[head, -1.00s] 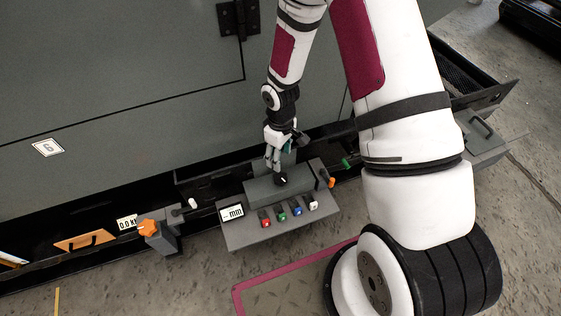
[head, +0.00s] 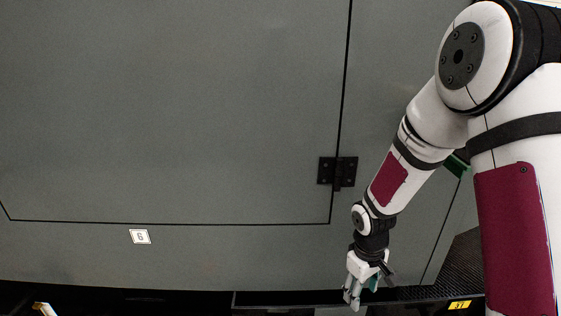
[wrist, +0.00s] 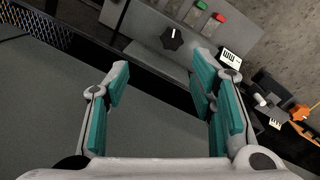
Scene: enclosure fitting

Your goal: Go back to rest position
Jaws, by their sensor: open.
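My gripper (head: 354,297) hangs fingers down at the lower right of the head view, in front of the grey enclosure (head: 170,120). In the wrist view my gripper (wrist: 160,95) shows two teal-padded fingers spread wide with nothing between them. A black knob (wrist: 172,39) on a grey control box lies beyond the fingertips, apart from them. A green button (wrist: 201,5) and a red button (wrist: 218,17) show at the top edge of the wrist view. The control box is out of the head view.
The enclosure has a black hinge (head: 337,172) and a label marked 6 (head: 140,237). A yellow tag (head: 459,304) sits at the lower right. In the wrist view an orange knob (wrist: 300,113) and a white display (wrist: 230,59) lie to the right.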

